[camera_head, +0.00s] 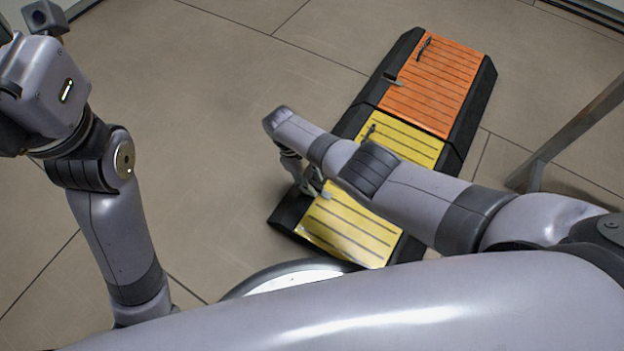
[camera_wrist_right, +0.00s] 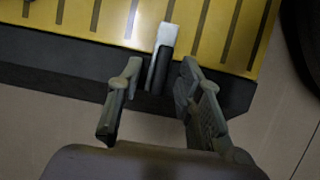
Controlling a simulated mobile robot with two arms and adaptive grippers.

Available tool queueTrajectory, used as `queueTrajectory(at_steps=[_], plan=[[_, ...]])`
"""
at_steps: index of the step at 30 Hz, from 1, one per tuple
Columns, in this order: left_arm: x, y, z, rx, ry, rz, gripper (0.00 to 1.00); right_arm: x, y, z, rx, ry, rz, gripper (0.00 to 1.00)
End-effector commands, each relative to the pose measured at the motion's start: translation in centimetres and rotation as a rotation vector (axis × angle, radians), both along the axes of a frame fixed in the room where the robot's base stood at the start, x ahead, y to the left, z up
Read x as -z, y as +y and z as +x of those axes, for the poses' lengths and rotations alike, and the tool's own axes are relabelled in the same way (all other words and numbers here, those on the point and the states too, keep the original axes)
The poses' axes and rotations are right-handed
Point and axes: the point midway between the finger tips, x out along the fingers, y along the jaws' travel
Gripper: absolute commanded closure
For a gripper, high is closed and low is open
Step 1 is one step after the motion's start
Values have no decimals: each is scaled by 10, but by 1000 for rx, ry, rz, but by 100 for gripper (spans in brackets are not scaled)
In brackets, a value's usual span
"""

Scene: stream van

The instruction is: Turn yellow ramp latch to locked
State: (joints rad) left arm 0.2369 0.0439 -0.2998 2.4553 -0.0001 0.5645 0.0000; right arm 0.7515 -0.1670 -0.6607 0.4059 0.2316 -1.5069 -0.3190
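The yellow ramp (camera_head: 345,232) lies on the floor in front of me, partly covered by my right arm. Its yellow top with dark stripes also shows in the wrist view (camera_wrist_right: 205,33). A latch (camera_wrist_right: 159,62) with a pale grey bar and a dark part beside it sits at the yellow edge, over the dark border. My right gripper (camera_wrist_right: 160,76) is open, with one finger on each side of this latch; contact is not clear. In the head view, the right gripper (camera_head: 311,184) is over the ramp's left edge. My left gripper's fingers do not show.
An orange ramp (camera_head: 432,85) joins the far end of the yellow one and has dark latches (camera_head: 394,80). Another dark latch (camera_head: 369,132) is on the yellow ramp's far part. A grey metal leg (camera_head: 560,140) stands at right. Tiled floor left of the ramps is clear.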

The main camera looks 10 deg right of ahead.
Motion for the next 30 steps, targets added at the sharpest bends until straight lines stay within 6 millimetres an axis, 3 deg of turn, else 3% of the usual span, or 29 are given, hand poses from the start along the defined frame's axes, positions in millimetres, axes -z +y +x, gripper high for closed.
queueTrajectory(at_steps=[11, 24, 30], plan=[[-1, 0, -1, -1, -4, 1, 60, -11, 3, 3, 1, 0, 0, 67], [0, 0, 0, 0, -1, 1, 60, -91, 27, 27, 0, -1, 1, 67], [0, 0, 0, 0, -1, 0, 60, -108, 32, 32, 0, 1, 1, 67]])
